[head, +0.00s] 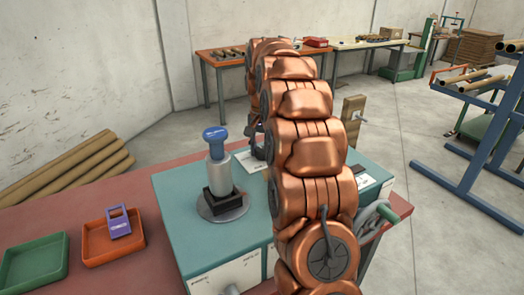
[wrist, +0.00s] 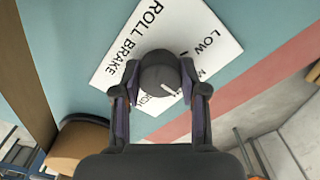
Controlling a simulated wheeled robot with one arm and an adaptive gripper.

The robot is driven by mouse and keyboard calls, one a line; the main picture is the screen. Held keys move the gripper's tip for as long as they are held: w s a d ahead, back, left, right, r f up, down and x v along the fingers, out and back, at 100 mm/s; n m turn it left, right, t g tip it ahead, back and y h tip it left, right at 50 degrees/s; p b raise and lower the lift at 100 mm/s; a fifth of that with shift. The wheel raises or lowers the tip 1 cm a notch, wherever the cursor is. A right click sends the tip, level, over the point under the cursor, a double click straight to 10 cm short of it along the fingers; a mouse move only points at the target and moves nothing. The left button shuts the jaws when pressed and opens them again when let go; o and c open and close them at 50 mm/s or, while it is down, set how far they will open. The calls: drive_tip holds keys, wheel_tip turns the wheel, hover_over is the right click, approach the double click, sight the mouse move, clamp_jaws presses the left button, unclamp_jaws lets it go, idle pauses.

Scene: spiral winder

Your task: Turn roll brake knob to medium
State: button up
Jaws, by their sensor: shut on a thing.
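The dark grey round roll brake knob (wrist: 158,72) is in the wrist view, on a white label plate (wrist: 118,42) reading ROLL BRAKE. LOW shows at the plate's upper right; the medium and high markings are partly covered by my finger and the knob. A short white mark on the knob's lower right points down-right, on the side of the high and medium markings; its exact setting cannot be told. My gripper (wrist: 160,80) is shut on the knob, one finger on each side. In the head view, my copper arm hides the knob and most of the gripper.
A teal machine top (head: 178,196) carries a blue-capped post (head: 216,143). Left of it are an orange tray (head: 99,247) with a purple item (head: 118,223) and a green tray (head: 33,263). A wooden block (head: 352,118) stands behind my arm.

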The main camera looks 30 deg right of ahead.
sight(262, 149)
idle(0.4)
drive_tip(key=o, duration=1.1)
drive_tip(key=shift+r, duration=3.75)
